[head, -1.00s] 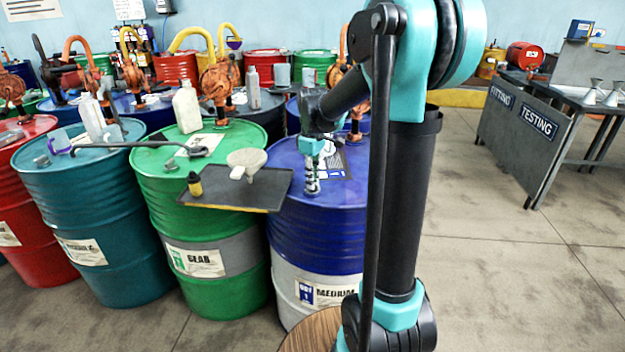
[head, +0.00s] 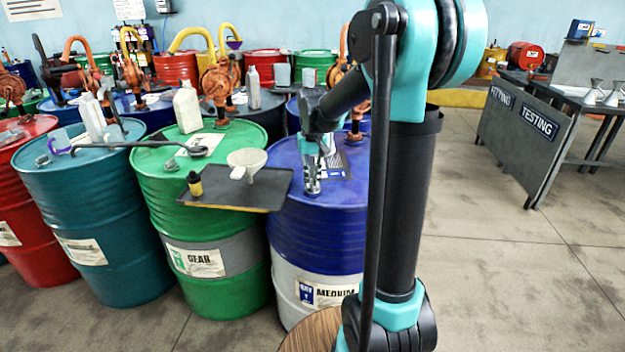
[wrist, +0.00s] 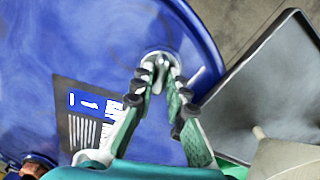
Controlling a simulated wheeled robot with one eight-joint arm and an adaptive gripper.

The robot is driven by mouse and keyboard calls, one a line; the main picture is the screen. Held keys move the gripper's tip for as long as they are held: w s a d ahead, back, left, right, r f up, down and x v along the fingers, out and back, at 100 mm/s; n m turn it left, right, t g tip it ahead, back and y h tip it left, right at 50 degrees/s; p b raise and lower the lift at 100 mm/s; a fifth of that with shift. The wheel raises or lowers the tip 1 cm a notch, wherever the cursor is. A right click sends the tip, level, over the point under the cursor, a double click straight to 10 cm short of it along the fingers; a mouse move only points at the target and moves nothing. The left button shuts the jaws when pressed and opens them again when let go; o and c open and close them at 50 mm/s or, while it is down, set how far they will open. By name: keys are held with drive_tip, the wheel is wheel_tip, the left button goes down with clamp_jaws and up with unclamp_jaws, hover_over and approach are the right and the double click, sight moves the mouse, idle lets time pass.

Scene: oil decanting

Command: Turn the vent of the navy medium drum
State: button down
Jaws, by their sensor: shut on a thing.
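The navy medium drum (head: 318,238) stands upright in the middle of the head view, with a pale lower band and a "MEDIUM" label. Its blue lid (wrist: 95,30) fills the left of the wrist view. The vent (wrist: 160,59) is a small silvery fitting near the lid's rim, with a short pale lever (wrist: 197,75) beside it. My gripper (head: 312,188) points down at the front of the lid. In the wrist view my gripper (wrist: 159,76) has its fingertips on both sides of the vent, shut on it. The fingers partly hide the vent.
A dark tray (head: 240,192) with a funnel (head: 246,160) and a small yellow bottle (head: 195,184) lies left of the gripper, close to the navy drum. The green gear drum (head: 200,235) stands left. Orange pumps stand behind. Open floor lies right.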

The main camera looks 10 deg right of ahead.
sight(312, 183)
drive_tip(key=m, duration=0.3)
drive_tip(key=shift+m, duration=2.2)
drive_tip(key=c, duration=1.5)
unclamp_jaws()
drive_tip(key=shift+c, duration=0.2)
drive_tip(key=shift+r, duration=0.1)
wheel_tip(312, 183, up, 12)
drive_tip(key=shift+s, duration=0.1)
